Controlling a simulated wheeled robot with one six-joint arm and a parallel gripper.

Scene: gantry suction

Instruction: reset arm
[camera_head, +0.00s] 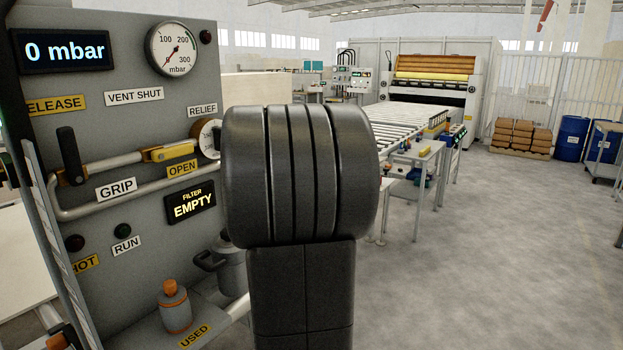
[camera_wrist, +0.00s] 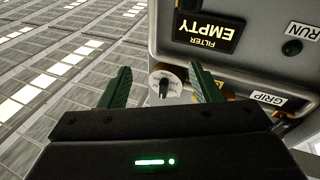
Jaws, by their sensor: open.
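My gripper shows in the wrist view (camera_wrist: 160,88), with its two green fingers spread apart and nothing between them. In the head view my dark arm stands upright in the middle and hides part of the panel; the gripper itself is not seen there.
A grey control panel (camera_head: 120,120) fills the left, with a 0 mbar display (camera_head: 65,51), a gauge (camera_head: 172,48) and a yellow-handled lever (camera_head: 168,152). A grey canister with an orange cap (camera_head: 175,308) stands below. A roller conveyor (camera_head: 385,125) lies behind.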

